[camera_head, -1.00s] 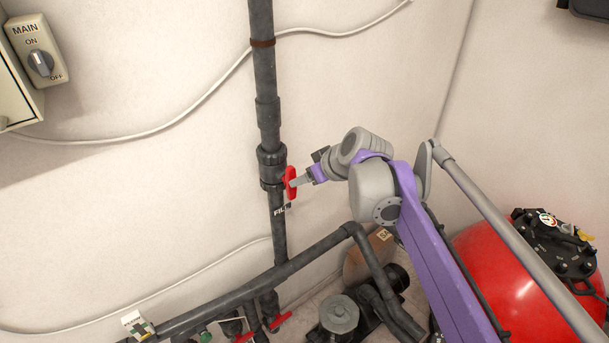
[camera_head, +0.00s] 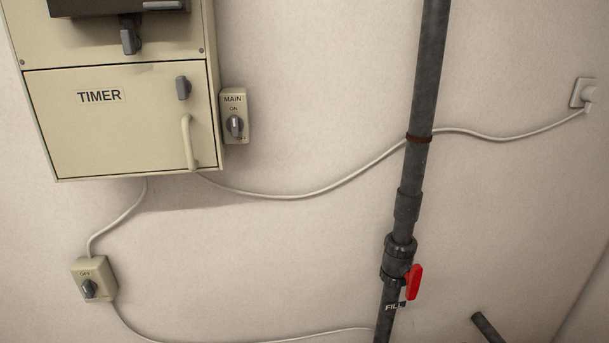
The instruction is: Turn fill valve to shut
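The fill valve (camera_head: 398,258) sits on a dark vertical pipe at the lower right of the head view. Its red handle (camera_head: 413,282) sticks out on the right side of the valve body and stands nearly upright, roughly along the pipe. A partly hidden "FILL" label (camera_head: 392,307) is on the pipe just below. Neither of my grippers shows in this view.
A beige TIMER cabinet (camera_head: 60,140) hangs at the upper left, with a MAIN switch (camera_head: 235,118) beside it. A second switch box (camera_head: 93,280) is at the lower left. A wall socket (camera_head: 583,93) is at the right. Cables run along the wall.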

